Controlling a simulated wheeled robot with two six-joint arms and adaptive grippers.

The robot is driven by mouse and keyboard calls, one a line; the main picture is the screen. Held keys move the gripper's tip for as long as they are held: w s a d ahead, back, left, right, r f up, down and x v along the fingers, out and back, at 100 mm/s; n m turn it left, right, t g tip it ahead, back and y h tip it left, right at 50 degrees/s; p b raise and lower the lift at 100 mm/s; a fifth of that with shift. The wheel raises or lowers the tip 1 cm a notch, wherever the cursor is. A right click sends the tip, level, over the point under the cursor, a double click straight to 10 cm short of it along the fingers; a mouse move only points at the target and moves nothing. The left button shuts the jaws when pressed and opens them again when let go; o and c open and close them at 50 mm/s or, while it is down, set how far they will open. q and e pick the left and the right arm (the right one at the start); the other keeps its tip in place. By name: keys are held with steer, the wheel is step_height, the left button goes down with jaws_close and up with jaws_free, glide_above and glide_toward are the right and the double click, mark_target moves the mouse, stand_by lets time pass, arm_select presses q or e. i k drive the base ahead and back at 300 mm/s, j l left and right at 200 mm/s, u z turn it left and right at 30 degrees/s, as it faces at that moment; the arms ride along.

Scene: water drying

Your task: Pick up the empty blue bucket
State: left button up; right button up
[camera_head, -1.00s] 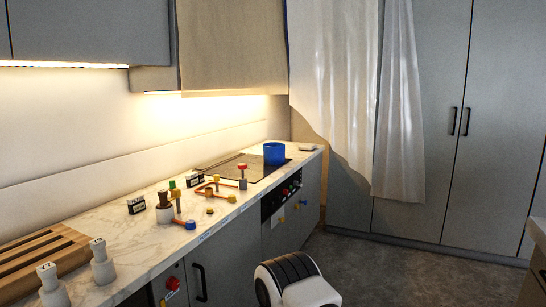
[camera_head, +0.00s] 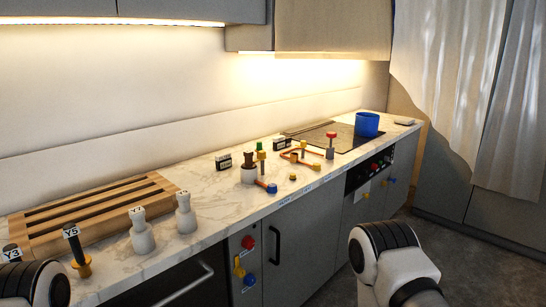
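Parts of my two arms show at the lower left and lower right of the view, well apart from the bucket. Neither arm's gripper fingers can be seen.
The counter (camera_head: 205,205) holds a slatted wooden rack (camera_head: 95,212), white bottle-like pieces (camera_head: 142,232), and several small coloured valve and pipe parts (camera_head: 300,157). A small flat item (camera_head: 404,122) lies beside the bucket. Grey floor is open at the right.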

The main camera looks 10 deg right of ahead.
mark_target(367, 124)
steer(key=i+l, duration=0.25)
steer(key=l, duration=0.2)
steer(key=i+l, duration=0.25)
steer(key=l, duration=0.2)
steer(key=i+l, duration=0.25)
steer(key=l, duration=0.15)
steer(key=i+l, duration=0.3)
steer(key=l, duration=0.15)
steer(key=i+l, duration=0.25)
steer(key=l, duration=0.2)
steer(key=i+l, duration=0.25)
steer(key=l, duration=0.2)
steer(key=i+l, duration=0.25)
steer(key=l, duration=0.2)
steer(key=i+l, duration=0.25)
steer(key=l, duration=0.2)
